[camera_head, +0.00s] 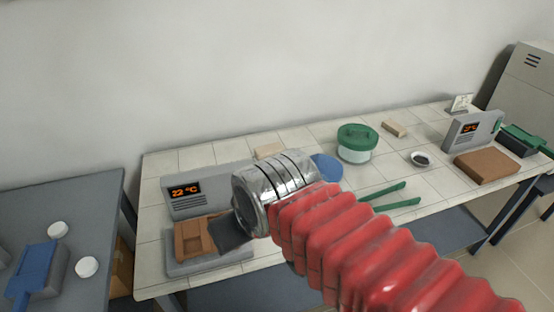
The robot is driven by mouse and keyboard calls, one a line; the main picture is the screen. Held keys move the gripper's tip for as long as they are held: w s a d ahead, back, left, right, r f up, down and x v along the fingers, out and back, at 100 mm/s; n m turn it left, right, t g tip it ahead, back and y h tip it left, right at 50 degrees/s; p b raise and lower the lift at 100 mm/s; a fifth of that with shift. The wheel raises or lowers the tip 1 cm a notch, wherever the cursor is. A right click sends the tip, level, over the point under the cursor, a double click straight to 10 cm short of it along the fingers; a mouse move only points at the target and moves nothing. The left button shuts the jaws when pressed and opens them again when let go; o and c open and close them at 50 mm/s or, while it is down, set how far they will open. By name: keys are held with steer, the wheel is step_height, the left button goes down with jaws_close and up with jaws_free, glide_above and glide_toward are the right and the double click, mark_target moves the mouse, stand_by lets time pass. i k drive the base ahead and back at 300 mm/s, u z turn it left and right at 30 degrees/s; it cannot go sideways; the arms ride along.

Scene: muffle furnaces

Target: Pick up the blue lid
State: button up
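A round blue lid-like disc (327,168) shows on the white tiled table, partly hidden behind my arm. A second blue piece with a handle-like end (37,270) lies on a grey block on the dark table at left; I cannot tell whether it is a lid. My gripper (229,234) is at the end of my red-sleeved arm, beyond a silver wrist. Only a dark grey part of it shows, in front of the left furnace and apart from both blue things. Its fingers cannot be made out.
The left furnace (187,193) reads 22 °C, with a brown block (190,242) before it. A green-lidded jar (356,144), green tongs (385,197) and a small dish (420,159) stand right of the disc. Another furnace (471,129) and a brown slab (487,166) are at right.

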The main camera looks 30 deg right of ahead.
mark_target(330, 166)
steer(key=z, duration=1.3)
